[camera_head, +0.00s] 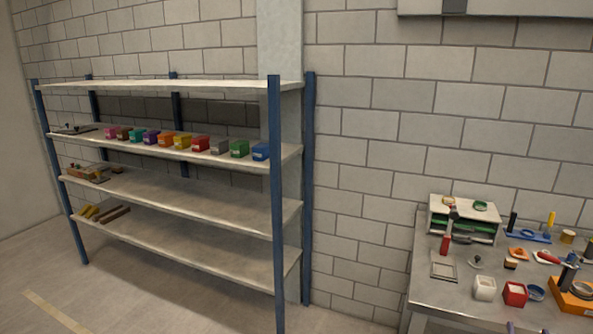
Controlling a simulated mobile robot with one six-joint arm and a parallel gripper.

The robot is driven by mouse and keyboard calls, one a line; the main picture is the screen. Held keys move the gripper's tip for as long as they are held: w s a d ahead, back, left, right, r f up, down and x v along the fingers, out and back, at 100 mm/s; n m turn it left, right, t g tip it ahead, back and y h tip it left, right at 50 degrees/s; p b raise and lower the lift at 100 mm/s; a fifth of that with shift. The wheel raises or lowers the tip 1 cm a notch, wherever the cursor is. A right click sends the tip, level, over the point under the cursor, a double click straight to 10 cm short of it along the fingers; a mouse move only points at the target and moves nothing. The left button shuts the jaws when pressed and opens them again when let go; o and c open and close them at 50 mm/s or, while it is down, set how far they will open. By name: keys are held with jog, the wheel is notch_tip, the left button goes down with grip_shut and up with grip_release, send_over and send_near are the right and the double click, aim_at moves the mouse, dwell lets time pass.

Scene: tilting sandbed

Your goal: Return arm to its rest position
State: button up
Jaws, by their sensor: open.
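Neither my arm nor my gripper shows in the head view, so its pose and jaws cannot be seen. The view looks over a tall shelf rack (278,220) with blue posts on the left and part of a grey workbench (455,290) at the lower right. No sandbed can be clearly made out.
A row of several coloured bins, among them a blue bin (261,152), stands on the rack's second shelf. The floor (130,300) before the rack looks clear.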

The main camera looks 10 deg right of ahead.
jog(key=w+a+f+n+y+b, duration=0.1)
jog(key=w+a+f+n+y, duration=0.5)
jog(key=a, duration=0.5)
jog(key=w+a+f+n+y, duration=0.4)
jog(key=w+a+f+n, duration=0.2)
jog(key=w+a+f, duration=0.4)
jog(key=a+f+n+g+y+b, duration=0.1)
jog(key=a+f+n+g+y, duration=0.3)
jog(key=a, duration=0.7)
jog(key=a+f+n+g+y+b, duration=0.1)
jog(key=a+f+n+y, duration=0.1)
jog(key=a+f+n, duration=0.6)
jog(key=s+a+f+n+g+y, duration=0.1)
jog(key=s+a+f+n+g, duration=0.35)
jog(key=a, duration=0.45)
jog(key=s+a+f+n+g, duration=0.35)
jog(key=s+a+f, duration=0.2)
jog(key=a, duration=0.35)
jog(key=s+a+f+n+g+h+b, duration=0.1)
jog(key=s+f+n+g+h, duration=0.2)
jog(key=s+n, duration=0.2)
jog(key=s+a+f+n+g+h+b, duration=0.1)
jog(key=s+f+n+g+h, duration=0.2)
jog(key=s, duration=0.9)
jog(key=shift+a+f+n+g+h, duration=0.3)
jog(key=shift+n+g, duration=0.4)
jog(key=shift+n, duration=1)
